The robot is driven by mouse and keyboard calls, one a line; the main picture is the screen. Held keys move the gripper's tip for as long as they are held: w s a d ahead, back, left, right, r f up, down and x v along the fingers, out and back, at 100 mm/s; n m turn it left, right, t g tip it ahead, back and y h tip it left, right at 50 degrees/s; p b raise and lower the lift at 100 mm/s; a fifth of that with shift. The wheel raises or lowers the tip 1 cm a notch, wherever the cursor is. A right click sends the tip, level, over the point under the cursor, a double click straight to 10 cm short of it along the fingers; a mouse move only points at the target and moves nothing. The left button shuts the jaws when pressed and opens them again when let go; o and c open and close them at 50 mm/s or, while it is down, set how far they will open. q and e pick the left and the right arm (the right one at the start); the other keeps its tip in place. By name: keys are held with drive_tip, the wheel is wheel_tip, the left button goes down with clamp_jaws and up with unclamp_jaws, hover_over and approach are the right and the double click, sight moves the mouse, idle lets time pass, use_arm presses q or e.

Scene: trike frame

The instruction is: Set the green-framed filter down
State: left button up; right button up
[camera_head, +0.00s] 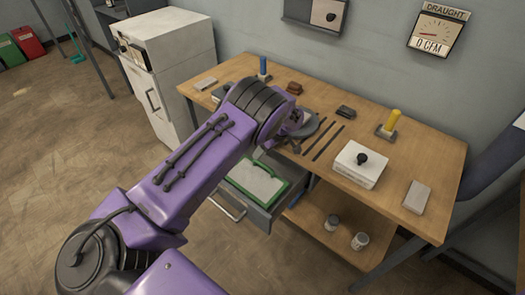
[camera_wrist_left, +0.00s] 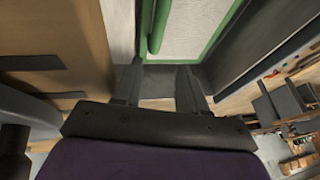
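The green-framed filter (camera_head: 258,182) lies in the open drawer (camera_head: 240,207) below the workbench top in the head view. It has a pale panel and is partly hidden by my left arm. In the left wrist view the filter (camera_wrist_left: 190,28) shows beyond the fingertips, with a green bar along its near side. My left gripper (camera_wrist_left: 160,68) has its two fingers apart, with nothing visibly clamped between them. In the head view my purple left arm covers its fingers. Whether a fingertip touches the filter I cannot tell. My right gripper is not in view.
The wooden workbench (camera_head: 385,180) holds a white box with a black knob (camera_head: 360,165), a yellow-handled tool (camera_head: 389,123), dark rods and small blocks. A white cabinet (camera_head: 165,65) stands left. The floor in front is clear.

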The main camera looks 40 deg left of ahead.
use_arm(q)
drive_tip(key=shift+r, duration=0.1)
drive_tip(key=shift+r+p, duration=0.65)
drive_tip(key=shift+p, duration=0.05)
drive_tip(key=b+v, duration=0.3)
drive_tip(key=v, duration=0.8)
drive_tip(key=shift+d+r, duration=0.2)
drive_tip(key=shift+r, duration=0.15)
